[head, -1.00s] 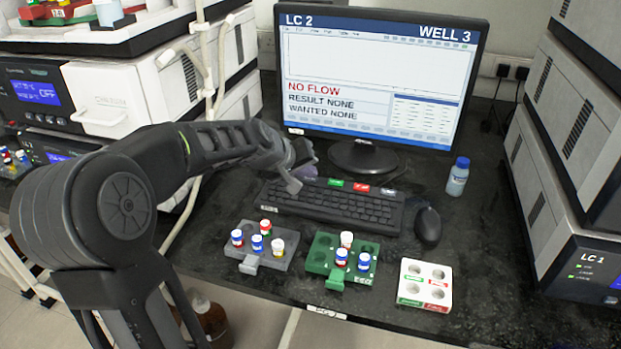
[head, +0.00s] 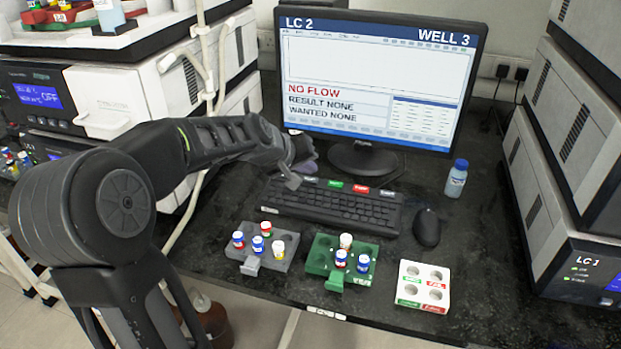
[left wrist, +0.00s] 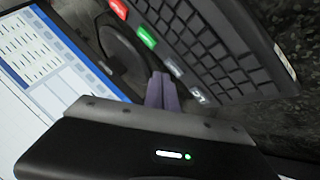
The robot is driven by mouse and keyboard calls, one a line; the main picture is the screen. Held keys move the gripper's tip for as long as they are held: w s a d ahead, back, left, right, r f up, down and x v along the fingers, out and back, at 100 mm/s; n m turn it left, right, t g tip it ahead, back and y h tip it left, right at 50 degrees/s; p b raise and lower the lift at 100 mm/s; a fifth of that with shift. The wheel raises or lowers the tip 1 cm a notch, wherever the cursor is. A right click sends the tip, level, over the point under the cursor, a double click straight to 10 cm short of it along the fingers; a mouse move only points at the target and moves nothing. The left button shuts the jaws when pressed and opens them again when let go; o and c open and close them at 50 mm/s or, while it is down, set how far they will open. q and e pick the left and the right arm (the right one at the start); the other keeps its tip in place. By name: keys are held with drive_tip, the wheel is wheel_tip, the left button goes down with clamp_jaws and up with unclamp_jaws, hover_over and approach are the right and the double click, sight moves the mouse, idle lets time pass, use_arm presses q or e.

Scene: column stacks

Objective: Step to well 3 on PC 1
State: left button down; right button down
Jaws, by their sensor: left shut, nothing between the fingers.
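The monitor (head: 372,75) is headed LC 2 at its top left and WELL 3 at its top right. It reads NO FLOW in red, RESULT NONE and WANTED NONE. The black keyboard (head: 333,208) lies below it, with a row of white, green (head: 335,184), red (head: 361,189) and white coloured keys along its far edge. My left gripper (head: 305,158) is shut and empty near the keyboard's far left corner. In the left wrist view its purplish fingers (left wrist: 161,90) show beside the coloured keys; contact cannot be told. My right gripper is out of view.
A mouse (head: 427,228) and a blue-capped bottle (head: 456,178) are right of the keyboard. In front stand a grey rack (head: 275,262) and a green rack (head: 322,262) with vials, and a white block (head: 410,272). Instrument stacks flank the desk.

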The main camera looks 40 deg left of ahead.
sight(308, 181)
use_arm(q)
drive_tip(key=shift+r+p, duration=2)
drive_tip(key=shift+r, duration=0.5)
